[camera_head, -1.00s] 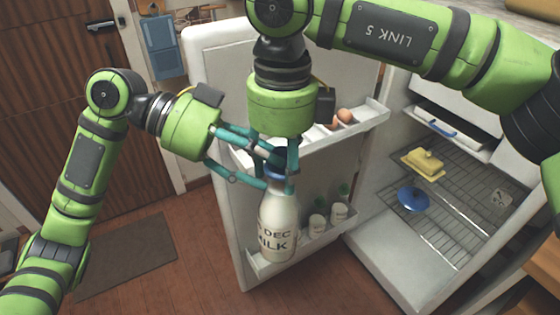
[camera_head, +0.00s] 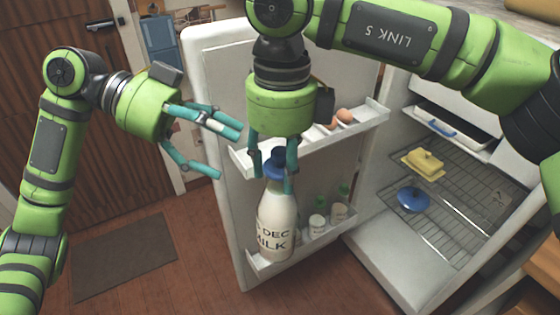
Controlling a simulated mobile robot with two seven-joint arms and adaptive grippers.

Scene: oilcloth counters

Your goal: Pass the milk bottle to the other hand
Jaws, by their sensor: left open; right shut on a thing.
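The milk bottle (camera_head: 276,222) is white with a blue cap and dark lettering. My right gripper (camera_head: 273,172) points down from above and is shut on the bottle's top, around the blue cap. My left gripper (camera_head: 229,154) is open and empty to the left of the bottle, its fingers pointing right and apart from the bottle.
The fridge door (camera_head: 215,75) stands open behind the bottle, with eggs (camera_head: 344,115) on an upper door shelf and small jars (camera_head: 317,224) on a lower one. Inside the fridge, a yellow butter dish (camera_head: 423,162) and a blue lidded dish (camera_head: 413,199) sit on a wire rack. A dark mat (camera_head: 122,257) lies on the floor.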

